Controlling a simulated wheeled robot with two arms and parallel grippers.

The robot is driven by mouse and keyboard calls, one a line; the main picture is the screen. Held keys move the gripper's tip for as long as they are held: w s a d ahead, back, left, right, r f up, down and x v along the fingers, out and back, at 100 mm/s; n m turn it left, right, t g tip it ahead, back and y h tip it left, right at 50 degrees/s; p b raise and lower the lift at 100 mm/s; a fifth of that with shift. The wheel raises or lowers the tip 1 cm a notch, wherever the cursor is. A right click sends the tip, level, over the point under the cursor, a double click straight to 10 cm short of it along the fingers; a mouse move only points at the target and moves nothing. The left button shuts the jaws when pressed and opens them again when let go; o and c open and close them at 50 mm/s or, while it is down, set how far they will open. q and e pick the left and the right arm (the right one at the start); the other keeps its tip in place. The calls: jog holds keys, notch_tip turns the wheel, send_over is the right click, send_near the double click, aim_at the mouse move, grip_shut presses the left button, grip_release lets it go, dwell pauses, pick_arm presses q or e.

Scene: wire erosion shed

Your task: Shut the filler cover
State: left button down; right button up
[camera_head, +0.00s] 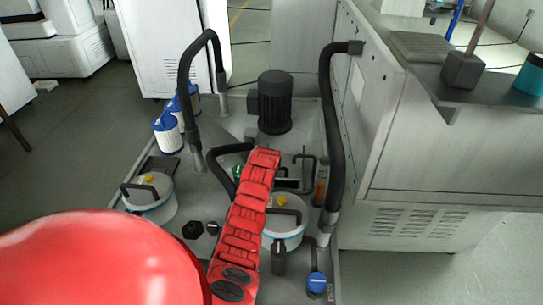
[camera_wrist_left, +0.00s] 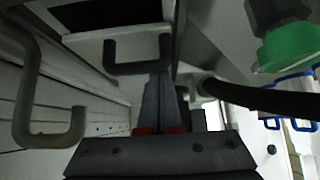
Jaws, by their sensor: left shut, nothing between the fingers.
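My left gripper (camera_wrist_left: 162,82) shows in the left wrist view, its two dark fingers together and empty. The fingertips are beside a grey U-shaped handle (camera_wrist_left: 138,68) on a pale panel with a dark rectangular opening or recess behind it; I cannot tell if they touch. In the head view my red left arm reaches over the tank top and hides the gripper. Just right of the arm's end is a small dark opening (camera_head: 288,184) with a grey bent handle (camera_head: 308,160) near it. This looks like the filler; the cover's exact angle cannot be told. My right gripper is not in view.
A black motor (camera_head: 275,103) stands behind the arm. Tall black hoses (camera_head: 335,125) rise on both sides. White round canisters (camera_head: 150,197) and blue-white filters (camera_head: 167,134) stand on the left. A grey machine cabinet (camera_head: 440,160) blocks the right.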

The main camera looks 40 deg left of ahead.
pick_arm(q)
jog(key=shift+s+d, duration=0.25)
